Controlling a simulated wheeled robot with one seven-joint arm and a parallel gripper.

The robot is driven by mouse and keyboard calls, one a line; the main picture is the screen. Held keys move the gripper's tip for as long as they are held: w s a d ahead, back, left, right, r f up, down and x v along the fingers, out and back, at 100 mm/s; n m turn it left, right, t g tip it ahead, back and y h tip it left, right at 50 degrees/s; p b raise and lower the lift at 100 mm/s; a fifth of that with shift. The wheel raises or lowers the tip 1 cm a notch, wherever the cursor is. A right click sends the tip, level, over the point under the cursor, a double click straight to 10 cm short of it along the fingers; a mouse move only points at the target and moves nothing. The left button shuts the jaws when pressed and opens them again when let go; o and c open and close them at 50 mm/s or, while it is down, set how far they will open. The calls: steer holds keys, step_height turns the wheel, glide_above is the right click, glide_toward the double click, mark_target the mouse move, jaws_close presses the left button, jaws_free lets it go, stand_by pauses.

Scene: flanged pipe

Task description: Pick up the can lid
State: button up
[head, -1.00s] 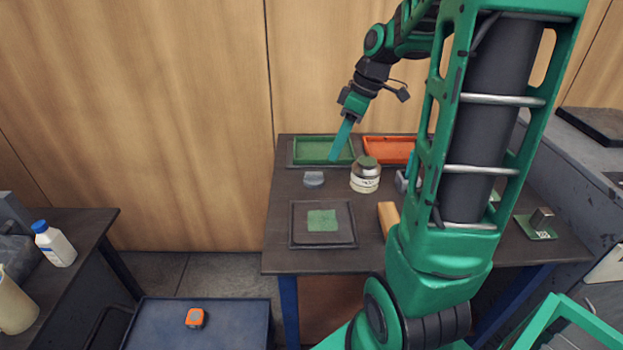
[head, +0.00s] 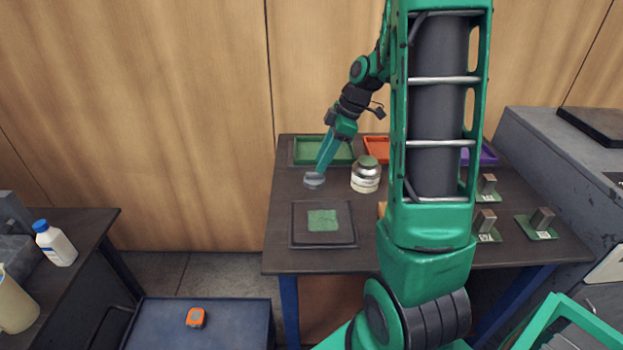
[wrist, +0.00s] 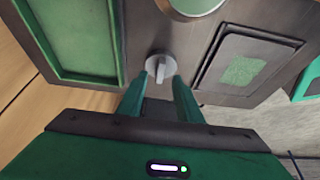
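The can lid (head: 313,181) is a small grey round piece with a raised ridge, lying on the dark table left of the cream can (head: 366,178). In the wrist view the lid (wrist: 152,67) shows just ahead of my fingertips, its ridge lined up with the gap between them. My gripper (head: 321,170) points down at the lid, its tips overlapping the lid's upper edge in the head view. In the wrist view my gripper (wrist: 165,76) is open, with a clear gap between the green fingers. I cannot tell whether they touch the lid.
A green tray (head: 302,158) and an orange tray (head: 377,146) stand at the back of the table. A black tray with a green pad (head: 322,220) lies in front. Metal blocks on green plates (head: 543,219) stand at the right. My arm hides the table's middle.

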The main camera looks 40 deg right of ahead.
mark_target(315, 178)
steer(key=shift+x, duration=1.9)
steer(key=shift+w+a+r, duration=0.1)
jaws_close()
